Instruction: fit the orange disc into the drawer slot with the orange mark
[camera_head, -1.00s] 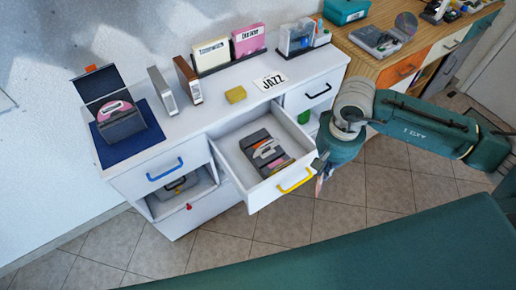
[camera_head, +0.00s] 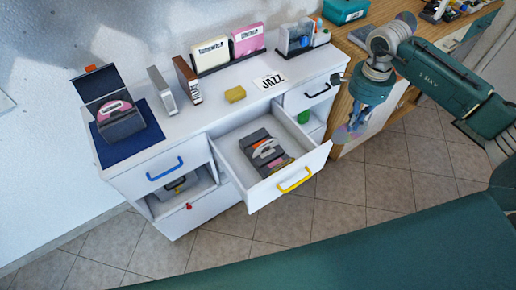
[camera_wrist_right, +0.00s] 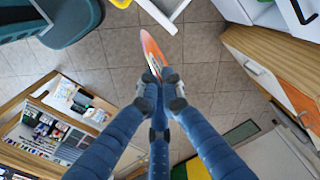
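In the wrist view my right gripper (camera_wrist_right: 158,88) is shut on a disc with an orange face (camera_wrist_right: 152,46), which I see nearly edge-on. In the head view my right gripper (camera_head: 354,122) hangs to the right of the open drawer (camera_head: 228,152), with the disc (camera_head: 343,134) below its fingers, apart from the drawer. The drawer has a yellow handle and holds a dark slotted holder (camera_head: 258,136) with pale and coloured pieces. I cannot clearly tell which slot bears the orange mark. My left gripper is not in view.
A wooden cabinet (camera_head: 360,45) stands right. Tiled floor (camera_head: 390,185) is free in front.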

